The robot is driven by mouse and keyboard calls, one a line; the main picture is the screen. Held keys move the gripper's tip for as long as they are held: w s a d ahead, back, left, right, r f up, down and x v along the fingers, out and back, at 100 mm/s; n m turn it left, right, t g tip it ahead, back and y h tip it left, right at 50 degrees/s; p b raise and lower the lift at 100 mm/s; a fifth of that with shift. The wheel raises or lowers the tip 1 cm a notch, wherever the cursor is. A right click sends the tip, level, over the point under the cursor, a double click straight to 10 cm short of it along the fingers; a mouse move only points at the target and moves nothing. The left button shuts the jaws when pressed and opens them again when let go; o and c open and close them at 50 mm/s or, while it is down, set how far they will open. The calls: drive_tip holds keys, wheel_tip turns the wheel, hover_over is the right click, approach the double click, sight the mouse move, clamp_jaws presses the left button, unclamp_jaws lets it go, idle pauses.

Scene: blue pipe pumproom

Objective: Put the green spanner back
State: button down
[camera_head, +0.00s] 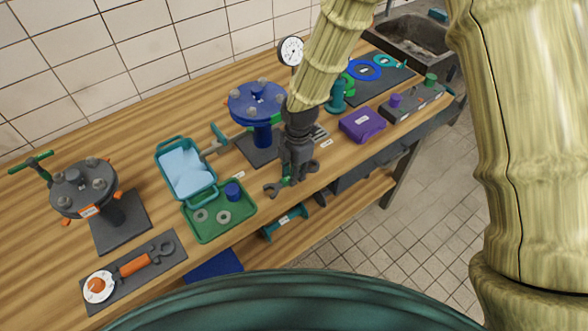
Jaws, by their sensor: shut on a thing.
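My gripper (289,176) points down over the front part of the wooden bench, between the green tray and the purple box. It is shut on a small spanner with grey ends (272,189) and a bit of green at its middle, which I take as the green spanner. The gripper hides most of its handle. I cannot tell whether the spanner touches the bench top. Grey pieces (319,135) lie just behind the gripper, partly hidden by it; I cannot tell what they are.
A green tray (240,232) with rings and a blue cup stands left of the gripper. Beside it are a teal basket (185,170) and a blue-topped valve stand (258,103). A purple box (362,125) stands to the right. A dark mat (168,249) holds an orange-handled tool.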

drive_tip(key=shift+f, duration=0.15)
drive_tip(key=c, duration=1.3)
unclamp_jaws()
drive_tip(key=r+b, duration=0.1)
drive_tip(key=r, duration=0.3)
drive_tip(key=r+b, duration=0.1)
drive_tip(key=r, duration=0.3)
drive_tip(key=r+b, duration=0.1)
drive_tip(key=r, duration=0.3)
drive_tip(key=shift+w+d+r, duration=0.15)
drive_tip(key=shift+w+d, duration=0.1)
drive_tip(key=shift+d, duration=0.1)
